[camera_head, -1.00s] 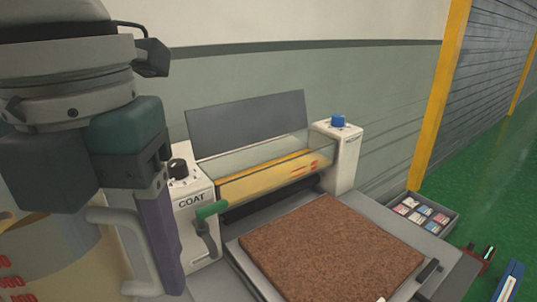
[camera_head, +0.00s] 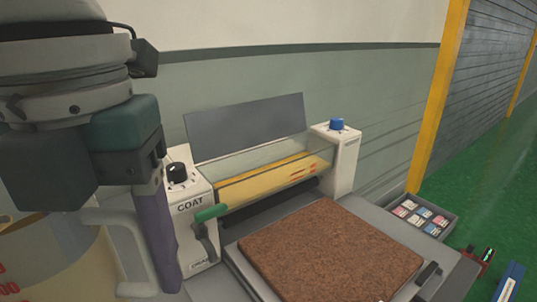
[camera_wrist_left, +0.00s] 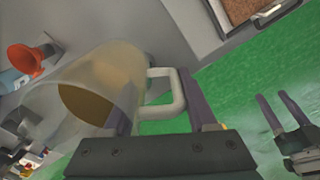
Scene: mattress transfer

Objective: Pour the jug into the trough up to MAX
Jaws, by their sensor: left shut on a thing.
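The jug (camera_head: 75,262) is pale and see-through with red marks, at the lower left of the head view and cut off by the frame edge. In the left wrist view the jug (camera_wrist_left: 125,75) shows its open mouth and tan liquid inside. My left gripper (camera_head: 160,245) is shut on the jug's handle (camera_head: 128,235). The trough (camera_head: 270,180) is a clear-walled box holding yellow liquid, with red marks near its right end. The jug is left of the trough, apart from it. My right gripper (camera_wrist_left: 282,112) shows at the right of the wrist view, fingers apart and empty.
The trough sits between a white COAT housing (camera_head: 190,222) with a black knob and a right post (camera_head: 345,158) with a blue knob. A brown slab (camera_head: 330,250) lies in front. A tray of small packets (camera_head: 420,216) is at right. An orange funnel (camera_wrist_left: 27,60) shows in the wrist view.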

